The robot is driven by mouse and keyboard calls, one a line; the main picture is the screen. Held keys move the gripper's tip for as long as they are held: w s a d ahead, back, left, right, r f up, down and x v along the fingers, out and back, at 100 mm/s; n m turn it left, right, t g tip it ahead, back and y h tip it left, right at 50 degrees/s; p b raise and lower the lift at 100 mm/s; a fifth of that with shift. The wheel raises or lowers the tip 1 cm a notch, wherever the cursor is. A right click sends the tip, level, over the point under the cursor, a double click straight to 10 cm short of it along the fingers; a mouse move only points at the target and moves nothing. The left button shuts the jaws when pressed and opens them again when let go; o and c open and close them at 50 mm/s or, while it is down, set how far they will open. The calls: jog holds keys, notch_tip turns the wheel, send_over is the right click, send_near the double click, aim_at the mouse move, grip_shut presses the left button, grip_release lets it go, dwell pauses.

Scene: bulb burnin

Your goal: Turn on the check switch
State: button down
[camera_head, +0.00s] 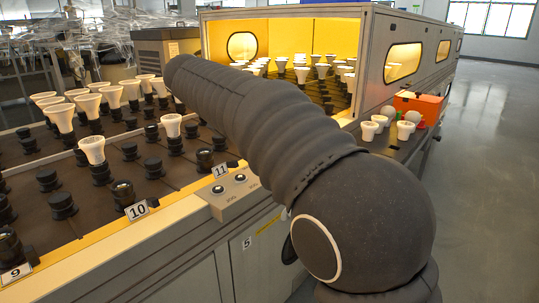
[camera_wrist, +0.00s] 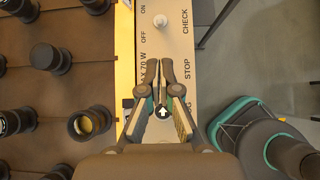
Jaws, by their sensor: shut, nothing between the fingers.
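The check switch (camera_wrist: 160,20) is a small pale knob on the control panel (camera_wrist: 208,12), at the top of the wrist view. CHECK is printed to its right, and ON and OFF to its left. I cannot tell which way it is set. My gripper (camera_wrist: 160,62) is shut and empty over the panel, its tips below the switch in the picture and apart from it. A dark round part with a white arrow (camera_wrist: 163,112) shows between the finger linkages. In the head view my arm hides the gripper and the switch.
A brown board with dark sockets (camera_wrist: 45,56) lies left of the panel. In the head view many white bulbs (camera_head: 92,150) stand in sockets. A lit chamber (camera_head: 290,32) with more bulbs is behind. An orange bin (camera_head: 425,105) and loose bulbs are right. The floor (camera_head: 495,150) is clear.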

jog(key=shift+f, duration=0.1)
jog(key=b+x, duration=0.2)
jog(key=x, duration=0.8)
